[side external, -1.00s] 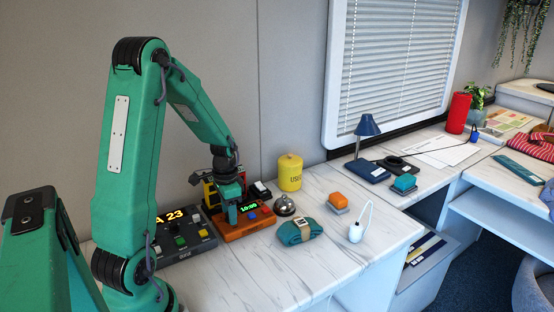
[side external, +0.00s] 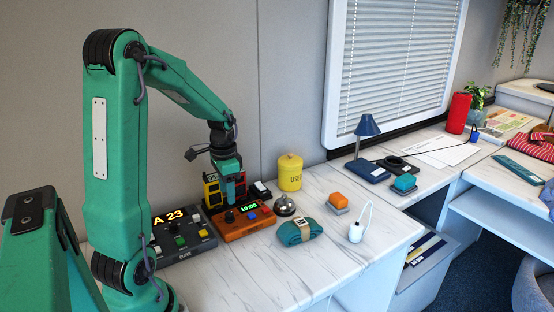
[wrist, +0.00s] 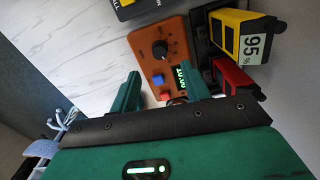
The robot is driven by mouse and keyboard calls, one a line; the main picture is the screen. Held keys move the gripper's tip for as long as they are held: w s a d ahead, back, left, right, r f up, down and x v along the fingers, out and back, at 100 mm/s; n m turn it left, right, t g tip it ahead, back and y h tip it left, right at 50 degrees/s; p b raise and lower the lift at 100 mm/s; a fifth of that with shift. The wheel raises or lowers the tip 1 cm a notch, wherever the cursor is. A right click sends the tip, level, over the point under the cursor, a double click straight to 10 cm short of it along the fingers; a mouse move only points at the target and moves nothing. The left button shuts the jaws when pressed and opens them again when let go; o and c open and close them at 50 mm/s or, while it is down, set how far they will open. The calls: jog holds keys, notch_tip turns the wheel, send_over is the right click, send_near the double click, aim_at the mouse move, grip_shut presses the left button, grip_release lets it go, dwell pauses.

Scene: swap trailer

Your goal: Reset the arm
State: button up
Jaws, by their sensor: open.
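My gripper (side external: 231,190) is in the air just above and behind the orange-brown timer box (side external: 243,221), pointing down. In the wrist view my gripper (wrist: 162,92) shows its two green fingers apart with nothing held between them. The timer box (wrist: 160,48) lies beyond the fingers in that view, with a black knob, a blue button, a red button and a green lit display. Part of the box is hidden by the right finger.
A dark console (side external: 183,240) reading "A 23" stands left of the timer box. Yellow and red battery units (wrist: 236,36) are close behind. A bell (side external: 285,206), yellow canister (side external: 290,173) and teal cloth roll (side external: 299,231) stand to the right.

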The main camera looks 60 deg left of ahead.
jog(key=shift+r, duration=0.3)
jog(key=shift+d+r, duration=0.2)
jog(key=shift+d, duration=0.05)
jog(key=s+d+r+t, duration=0.2)
jog(key=d+r, duration=0.2)
jog(key=d, duration=0.3)
jog(key=s+d+r+t, duration=0.1)
jog(key=s+d+r, duration=0.1)
jog(key=d+r, duration=0.2)
jog(key=s+d+r+n+t, duration=0.1)
jog(key=d+r, duration=0.3)
jog(key=d, duration=0.6)
jog(key=shift+s+d+t, duration=0.25)
jog(key=shift+s+t, duration=0.55)
